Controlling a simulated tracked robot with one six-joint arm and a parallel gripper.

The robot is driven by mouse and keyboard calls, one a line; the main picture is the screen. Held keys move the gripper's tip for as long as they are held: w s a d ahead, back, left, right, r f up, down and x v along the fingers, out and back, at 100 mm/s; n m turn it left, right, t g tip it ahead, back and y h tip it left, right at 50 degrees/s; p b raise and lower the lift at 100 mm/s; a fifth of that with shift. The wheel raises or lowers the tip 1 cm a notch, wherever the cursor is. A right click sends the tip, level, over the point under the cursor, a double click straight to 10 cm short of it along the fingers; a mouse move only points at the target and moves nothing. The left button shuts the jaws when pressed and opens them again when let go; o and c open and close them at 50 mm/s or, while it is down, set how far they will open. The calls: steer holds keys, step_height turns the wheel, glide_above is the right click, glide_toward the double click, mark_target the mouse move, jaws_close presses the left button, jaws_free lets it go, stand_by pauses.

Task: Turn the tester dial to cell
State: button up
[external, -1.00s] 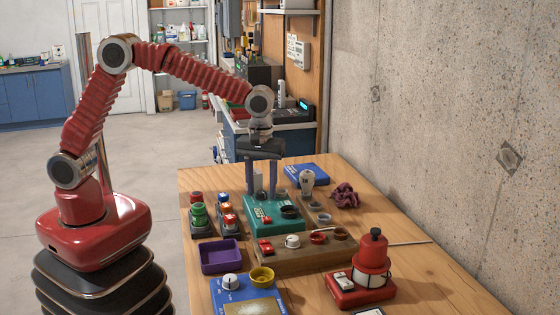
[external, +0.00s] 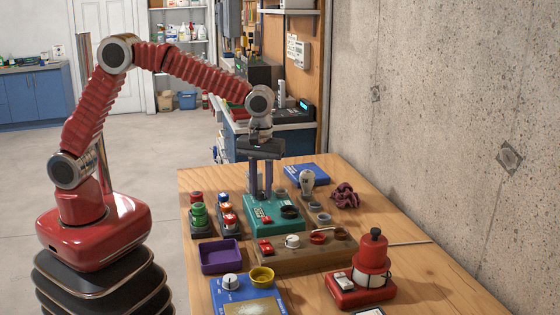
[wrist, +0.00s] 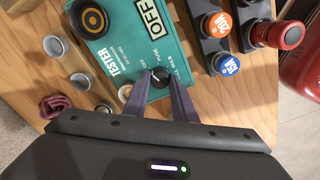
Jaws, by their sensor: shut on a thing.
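The green tester (external: 265,216) lies on the wooden table, and in the wrist view its face (wrist: 128,50) shows the word TESTER and a white OFF panel (wrist: 150,19). The small black dial (wrist: 160,75) sits near its edge, with a light pointer mark and small lettering around it that I cannot fully read. My gripper (external: 260,194) points straight down over the tester's far side. In the wrist view its two purple-grey fingers (wrist: 159,92) are shut on the dial, one on each side. In the external view the dial is hidden behind the fingers.
Racks of coloured fuses (external: 228,219) stand left of the tester. A wooden block with small parts (external: 300,257) is in front, a bulb (external: 307,181) and a dark red cloth (external: 345,196) are behind right. A purple tray (external: 221,256) and red lantern (external: 371,262) stand nearer.

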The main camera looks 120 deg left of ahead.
steer(key=m, duration=1)
steer(key=shift+w+m, duration=0.1)
steer(key=shift+m, duration=0.3)
steer(key=m, duration=0.3)
steer(key=shift+m, duration=0.4)
steer(key=m, duration=1.1)
steer(key=shift+m, duration=0.4)
steer(key=shift+r, duration=0.1)
steer(key=o, duration=1)
